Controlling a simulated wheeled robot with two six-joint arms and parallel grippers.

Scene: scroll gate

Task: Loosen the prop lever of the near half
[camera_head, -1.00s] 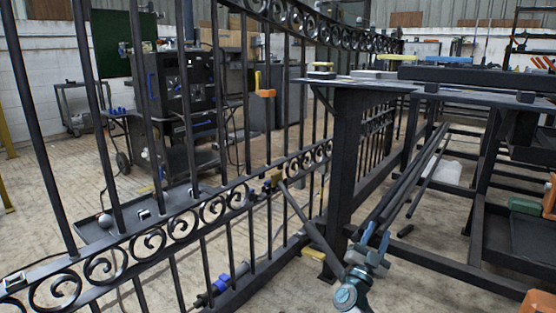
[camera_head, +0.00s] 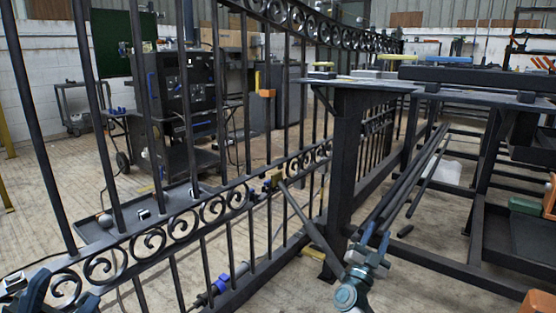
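The near half of the dark scroll gate (camera_head: 228,196) runs from the lower left to the middle. A grey prop bar (camera_head: 308,226) slopes from a brass-coloured fitting (camera_head: 275,178) at the scroll band down to the lower right. The fitting is small, and I cannot make out a separate lever on it. My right gripper (camera_head: 377,234), with blue fingers, is at the lower middle, beside the lower end of the bar. Its fingers are apart, with nothing seen between them. My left gripper (camera_head: 37,288) shows as dark blue parts at the lower left edge, partly cut off.
A dark steel table (camera_head: 362,84) and a long rack frame (camera_head: 430,264) stand right of the gate. Dark rods (camera_head: 408,184) lean there. A black welding machine (camera_head: 184,88) stands behind the bars. A tray (camera_head: 95,231) lies on the floor behind the gate.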

